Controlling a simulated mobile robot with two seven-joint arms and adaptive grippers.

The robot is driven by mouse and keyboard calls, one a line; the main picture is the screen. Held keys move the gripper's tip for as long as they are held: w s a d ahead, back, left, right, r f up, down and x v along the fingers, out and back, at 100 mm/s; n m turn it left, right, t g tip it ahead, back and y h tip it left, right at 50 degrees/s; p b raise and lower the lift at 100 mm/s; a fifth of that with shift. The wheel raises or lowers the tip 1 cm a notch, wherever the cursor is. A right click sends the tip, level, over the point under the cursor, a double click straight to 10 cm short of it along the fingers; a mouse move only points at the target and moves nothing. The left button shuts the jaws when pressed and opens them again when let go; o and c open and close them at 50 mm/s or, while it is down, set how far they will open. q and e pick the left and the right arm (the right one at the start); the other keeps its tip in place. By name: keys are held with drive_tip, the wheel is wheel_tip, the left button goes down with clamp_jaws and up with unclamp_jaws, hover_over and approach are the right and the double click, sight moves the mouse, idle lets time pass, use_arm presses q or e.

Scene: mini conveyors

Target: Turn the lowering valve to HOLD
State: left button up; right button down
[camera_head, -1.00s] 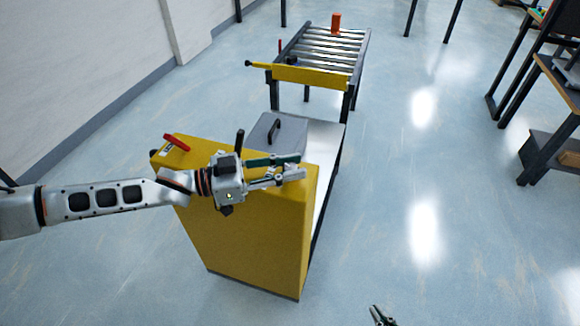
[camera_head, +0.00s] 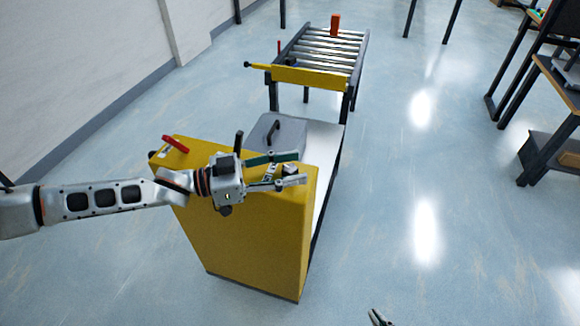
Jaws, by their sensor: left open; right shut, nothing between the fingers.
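My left gripper (camera_head: 297,168) is open above the right part of the top of the yellow cabinet (camera_head: 245,240). Between and behind its fingers a small dark knob-like part (camera_head: 290,169) shows, with a pale label-like patch beside it. The fingers appear to lie either side of this part; I cannot tell whether they touch it. A red lever (camera_head: 175,144) with a small white label stands at the left end of the cabinet top. I cannot read any marking, so which part is the lowering valve is unclear. My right gripper (camera_head: 378,317) is shut and empty at the bottom edge.
A grey lid with a black handle (camera_head: 272,131) lies behind the cabinet top, beside a white surface (camera_head: 325,145). The floor to the right is clear up to the shelving.

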use_arm(q)
drive_tip(key=v, duration=1.2)
